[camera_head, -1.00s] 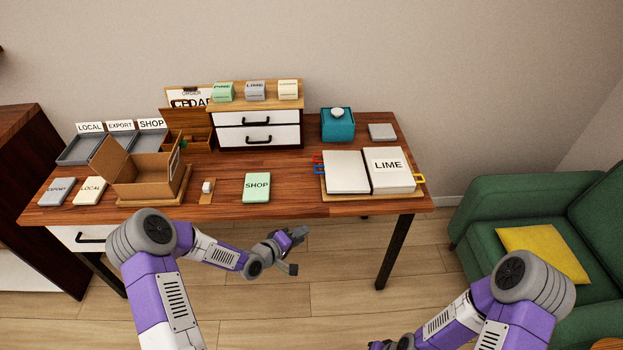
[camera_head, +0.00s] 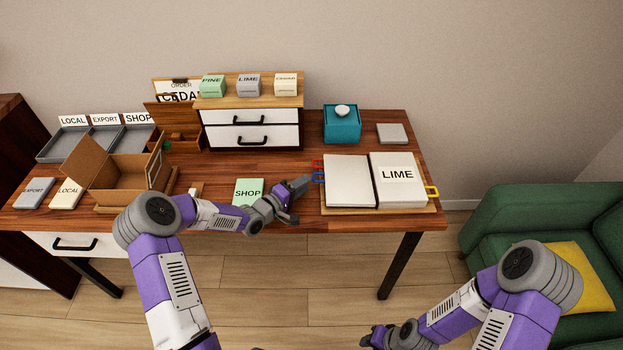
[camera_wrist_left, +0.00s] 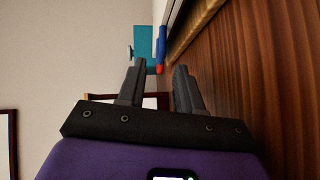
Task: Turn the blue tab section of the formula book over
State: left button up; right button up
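The formula book (camera_head: 348,182) lies open on a wooden board on the table, a blank page on the left and a page reading LIME on the right. On its left edge are a red tab (camera_head: 317,163) and a blue tab (camera_head: 318,178); a yellow tab (camera_head: 432,191) is on the right edge. My left gripper (camera_head: 300,187) is just left of the blue tab, low over the table. In the left wrist view its two fingers are apart with nothing between them, and the blue tab (camera_wrist_left: 162,42) shows beyond them. My right gripper (camera_head: 372,338) is low at the bottom edge, its fingers unclear.
A green SHOP card (camera_head: 247,191) lies left of my left gripper, partly behind my arm. An open cardboard box (camera_head: 125,172) stands further left. A teal box (camera_head: 341,125) and a small grey block (camera_head: 392,133) sit behind the book. A drawer unit (camera_head: 251,130) stands at the back.

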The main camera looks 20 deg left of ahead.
pick_arm(q)
jog(key=shift+b+x, duration=0.4)
jog(key=shift+x, duration=1.7)
grip_shut()
